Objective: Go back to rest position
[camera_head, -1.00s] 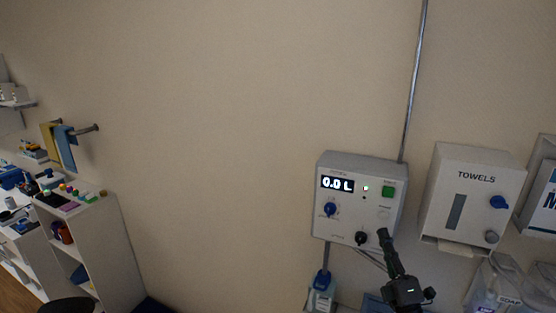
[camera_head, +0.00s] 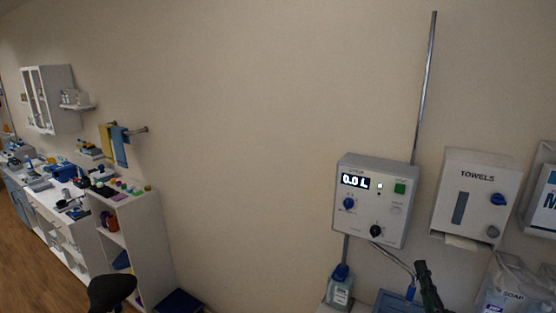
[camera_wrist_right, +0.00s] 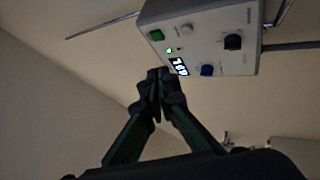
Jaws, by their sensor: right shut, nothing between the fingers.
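My right gripper (camera_head: 422,268) shows at the bottom right of the head view as dark upright fingers, below and to the right of the white control box (camera_head: 365,228). It is apart from the box's front knobs. In the right wrist view its fingertips (camera_wrist_right: 160,82) meet, shut and empty, with the control box (camera_wrist_right: 215,25) beyond them, upside down. The box shows a lit "0.0 L" display (camera_head: 355,181), a green button (camera_head: 400,188), a blue knob (camera_head: 349,204) and a black knob (camera_head: 377,231). My left gripper is not in view.
A blue-capped bottle (camera_head: 340,290) stands under the box. White shelves (camera_head: 135,238) and a dark rounded object (camera_head: 111,290) are at left. The middle wall is bare.

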